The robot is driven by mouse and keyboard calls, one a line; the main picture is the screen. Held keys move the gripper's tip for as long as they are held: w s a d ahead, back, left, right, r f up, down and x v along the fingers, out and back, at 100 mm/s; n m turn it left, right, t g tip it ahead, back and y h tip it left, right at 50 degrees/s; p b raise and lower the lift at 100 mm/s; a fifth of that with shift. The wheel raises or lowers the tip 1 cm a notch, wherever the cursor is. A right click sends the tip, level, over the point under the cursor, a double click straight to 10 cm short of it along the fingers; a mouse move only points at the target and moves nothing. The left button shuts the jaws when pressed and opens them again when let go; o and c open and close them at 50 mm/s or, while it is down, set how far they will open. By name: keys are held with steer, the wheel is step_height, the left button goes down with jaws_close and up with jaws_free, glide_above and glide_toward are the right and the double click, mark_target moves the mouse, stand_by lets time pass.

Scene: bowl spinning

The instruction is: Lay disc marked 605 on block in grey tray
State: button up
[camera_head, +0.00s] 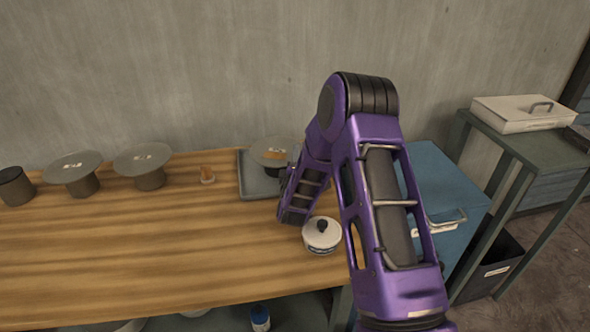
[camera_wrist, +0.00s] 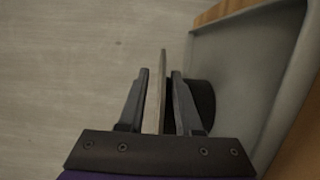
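A grey disc (camera_head: 272,151) lies roughly level on a dark block (camera_head: 272,171) in the grey tray (camera_head: 247,185) at the table's back; an orange patch shows on its top, but I cannot read a number. My gripper (camera_wrist: 160,75) is hidden behind my arm in the head view. In the wrist view its fingers stand on both sides of the disc's rim (camera_wrist: 155,105), with narrow gaps showing, so it looks open around the rim.
Two more discs on dark stands (camera_head: 73,167) (camera_head: 143,158), a black cylinder (camera_head: 15,186) and a small orange-topped item (camera_head: 207,174) stand left of the tray. A white lidded pot (camera_head: 321,235) sits in front of my forearm. The front left table is clear.

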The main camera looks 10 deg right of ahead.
steer(key=v, duration=0.9)
steer(key=shift+s, duration=0.4)
steer(key=shift+a+r, duration=0.1)
steer(key=shift+a, duration=0.05)
